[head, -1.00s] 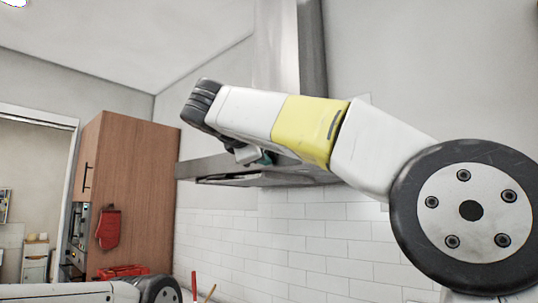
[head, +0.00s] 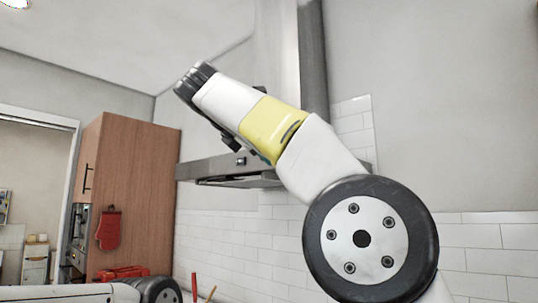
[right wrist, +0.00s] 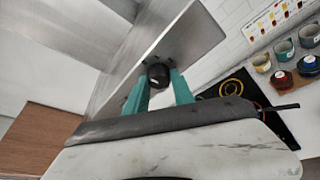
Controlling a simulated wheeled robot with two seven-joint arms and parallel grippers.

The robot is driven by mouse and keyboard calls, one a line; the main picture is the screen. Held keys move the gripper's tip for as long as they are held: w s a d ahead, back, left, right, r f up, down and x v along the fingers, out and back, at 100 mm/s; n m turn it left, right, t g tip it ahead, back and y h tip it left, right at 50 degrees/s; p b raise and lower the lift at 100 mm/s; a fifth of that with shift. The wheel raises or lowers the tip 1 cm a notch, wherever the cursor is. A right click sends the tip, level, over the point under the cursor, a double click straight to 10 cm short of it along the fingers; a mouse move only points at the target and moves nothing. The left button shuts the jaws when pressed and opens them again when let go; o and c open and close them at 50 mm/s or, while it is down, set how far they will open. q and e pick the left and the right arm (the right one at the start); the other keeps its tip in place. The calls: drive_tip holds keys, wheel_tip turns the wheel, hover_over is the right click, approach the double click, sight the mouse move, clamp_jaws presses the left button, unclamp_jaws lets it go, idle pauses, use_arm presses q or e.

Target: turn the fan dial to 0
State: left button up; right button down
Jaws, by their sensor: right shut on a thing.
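The fan dial (right wrist: 158,78) is a round black knob on the metal face of the range hood (right wrist: 190,40) in the right wrist view. The two teal fingers of my right gripper (right wrist: 159,72) stand on either side of it and are shut on it. In the head view, the steel range hood (head: 222,168) hangs on the wall behind my right arm. The arm hides most of the gripper and the dial there. No marking on the dial is readable. My left arm shows at the bottom left of the head view, with its gripper out of view.
White tiles cover the wall below.

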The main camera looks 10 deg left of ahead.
idle(0.3)
drive_tip(key=c, duration=1.1)
unclamp_jaws()
drive_tip(key=v, duration=0.7)
drive_tip(key=shift+s+a, duration=0.1)
drive_tip(key=shift+s, duration=0.25)
